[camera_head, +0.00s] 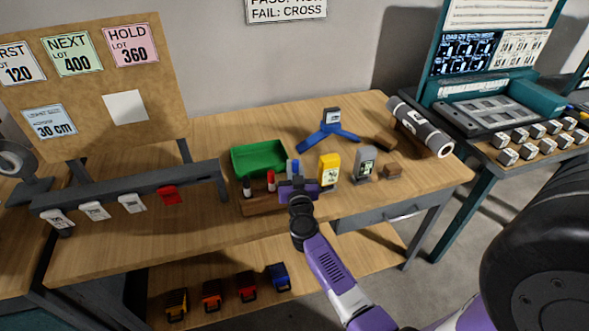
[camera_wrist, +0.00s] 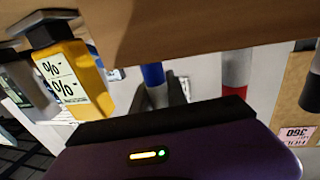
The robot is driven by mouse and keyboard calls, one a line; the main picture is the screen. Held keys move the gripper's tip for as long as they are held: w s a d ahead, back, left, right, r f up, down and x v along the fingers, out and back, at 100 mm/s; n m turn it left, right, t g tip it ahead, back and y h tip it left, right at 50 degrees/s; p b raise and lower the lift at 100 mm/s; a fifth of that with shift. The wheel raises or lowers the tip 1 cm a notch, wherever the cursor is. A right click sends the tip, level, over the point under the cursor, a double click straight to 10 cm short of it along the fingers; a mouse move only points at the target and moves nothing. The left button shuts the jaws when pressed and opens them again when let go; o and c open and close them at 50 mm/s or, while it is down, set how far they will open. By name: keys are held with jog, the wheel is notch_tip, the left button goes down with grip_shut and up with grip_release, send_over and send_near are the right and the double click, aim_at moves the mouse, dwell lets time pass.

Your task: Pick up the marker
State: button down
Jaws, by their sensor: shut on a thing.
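A blue-ended marker (camera_head: 296,167) stands upright at the wooden holder (camera_head: 262,205) on the workbench. In the wrist view the blue and white marker (camera_wrist: 154,80) is between the fingers of my gripper (camera_wrist: 165,95). In the head view my gripper (camera_head: 297,186) is at the holder's right end, shut on this marker and hiding its lower part. I cannot tell whether the marker is clear of the holder. A red-ended marker (camera_head: 271,181) and a dark-ended marker (camera_head: 247,187) stand to the left. The red one also shows in the wrist view (camera_wrist: 236,75).
A green bin (camera_head: 259,158) is just behind the holder. A yellow device (camera_head: 329,167) and a grey device (camera_head: 366,163) stand close on the right. A blue tripod stand (camera_head: 329,131) and a grey roll (camera_head: 420,127) are farther back. The bench front right is clear.

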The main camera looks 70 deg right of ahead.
notch_tip(320, 180, up, 18)
jog(key=p, duration=0.7)
jog(key=shift+p, duration=0.4)
jog(key=shift+f, duration=0.1)
jog(key=c, duration=1.8)
grip_release()
grip_shut()
notch_tip(320, 180, up, 7)
